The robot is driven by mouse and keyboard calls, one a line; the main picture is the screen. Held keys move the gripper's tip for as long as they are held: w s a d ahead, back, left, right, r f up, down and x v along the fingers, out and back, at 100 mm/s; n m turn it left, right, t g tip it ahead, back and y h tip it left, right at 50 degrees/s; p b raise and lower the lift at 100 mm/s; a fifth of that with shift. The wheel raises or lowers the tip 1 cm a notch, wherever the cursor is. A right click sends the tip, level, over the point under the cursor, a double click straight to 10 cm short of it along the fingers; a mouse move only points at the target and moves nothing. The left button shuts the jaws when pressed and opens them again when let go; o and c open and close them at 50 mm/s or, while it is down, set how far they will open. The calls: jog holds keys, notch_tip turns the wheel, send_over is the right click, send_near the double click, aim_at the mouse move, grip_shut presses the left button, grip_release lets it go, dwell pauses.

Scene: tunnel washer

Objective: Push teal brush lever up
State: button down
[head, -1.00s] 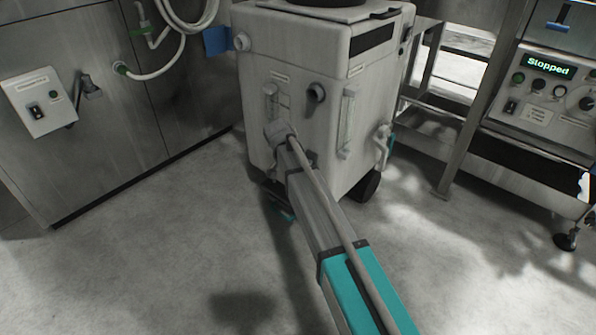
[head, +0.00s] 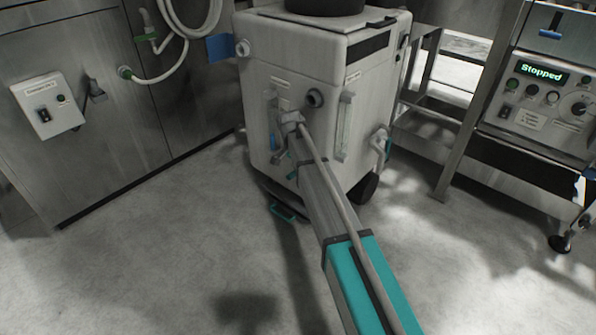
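The white machine (head: 322,62) stands on the floor ahead. A teal loop-shaped lever (head: 283,211) sticks out low at its front, near the floor; a smaller teal part (head: 291,170) shows above it beside my arm. I cannot tell which of these is the brush lever. My arm reaches up from the lower right to the machine's front face. My gripper (head: 281,148) is at the arm's far end, close in front of that face and above the low teal loop. It is small and partly merged with the machine behind it, so its finger opening and any contact are unclear.
A grey cabinet with a switch box (head: 47,104) stands at left, with a coiled white hose (head: 190,18) above. At right are a metal frame (head: 462,125) and a control panel whose display (head: 541,73) reads "Stopped". Open floor (head: 150,260) lies at lower left.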

jog(key=shift+r, duration=0.1)
jog(key=c, duration=0.5)
grip_release()
jog(key=shift+s, duration=0.1)
